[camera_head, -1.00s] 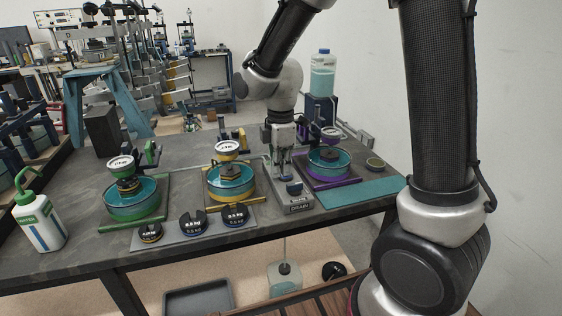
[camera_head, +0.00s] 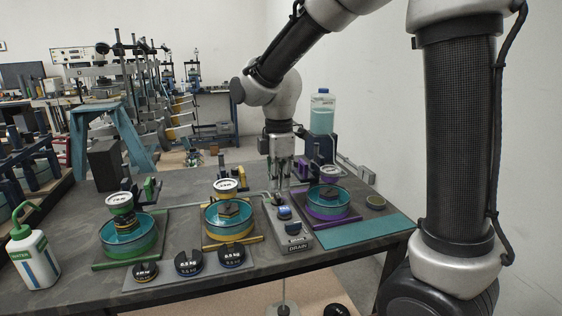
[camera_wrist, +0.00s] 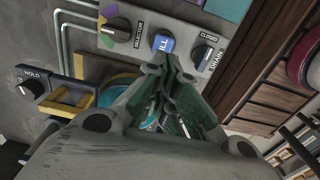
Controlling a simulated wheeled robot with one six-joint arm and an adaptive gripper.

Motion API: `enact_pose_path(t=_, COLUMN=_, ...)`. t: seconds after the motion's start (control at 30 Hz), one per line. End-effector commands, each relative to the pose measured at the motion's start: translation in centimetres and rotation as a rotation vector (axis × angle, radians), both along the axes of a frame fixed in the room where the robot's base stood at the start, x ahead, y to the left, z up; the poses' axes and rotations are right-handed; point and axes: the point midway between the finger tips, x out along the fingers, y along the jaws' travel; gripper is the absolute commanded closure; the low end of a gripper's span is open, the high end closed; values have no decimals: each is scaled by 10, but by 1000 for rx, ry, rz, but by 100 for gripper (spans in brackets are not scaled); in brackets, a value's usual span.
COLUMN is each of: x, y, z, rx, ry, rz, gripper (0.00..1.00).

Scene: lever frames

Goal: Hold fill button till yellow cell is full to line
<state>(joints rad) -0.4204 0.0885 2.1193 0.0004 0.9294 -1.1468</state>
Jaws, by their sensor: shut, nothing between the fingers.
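The yellow cell (camera_head: 229,232) is a round, yellow-based clear vessel with teal water in it, in the middle of the bench. The blue fill button (camera_wrist: 162,43) sits between the selector knob (camera_wrist: 116,31) and the drain knob (camera_wrist: 203,54), which points towards "CLOSED". My gripper (camera_head: 281,184) is shut and empty above the panel's far end. In the wrist view its fingers (camera_wrist: 172,70) overlap the button's lower edge; contact cannot be told.
A green cell (camera_head: 128,246) stands left and a purple cell (camera_head: 329,211) right of the panel. Loose black weights (camera_head: 189,262) lie on a grey tray in front. A water bottle (camera_head: 36,258) is at the left edge. A teal mat (camera_head: 365,231) lies clear at right.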

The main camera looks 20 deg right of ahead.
Motion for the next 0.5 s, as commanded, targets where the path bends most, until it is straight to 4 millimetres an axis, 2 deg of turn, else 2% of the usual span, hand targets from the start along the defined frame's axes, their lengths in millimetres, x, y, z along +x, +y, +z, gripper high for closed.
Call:
enact_pose_path(t=0.03, x=1, y=0, z=13, rx=2, ry=-6, rz=0, gripper=100)
enact_pose_path(t=0.2, x=1, y=0, z=46, rx=2, ry=-6, rz=1, gripper=100)
enact_pose_path(t=0.33, x=1, y=0, z=61, rx=1, ry=-5, rz=1, gripper=100)
enact_pose_path(t=0.5, x=1, y=0, z=68, rx=0, ry=-4, rz=1, gripper=100)
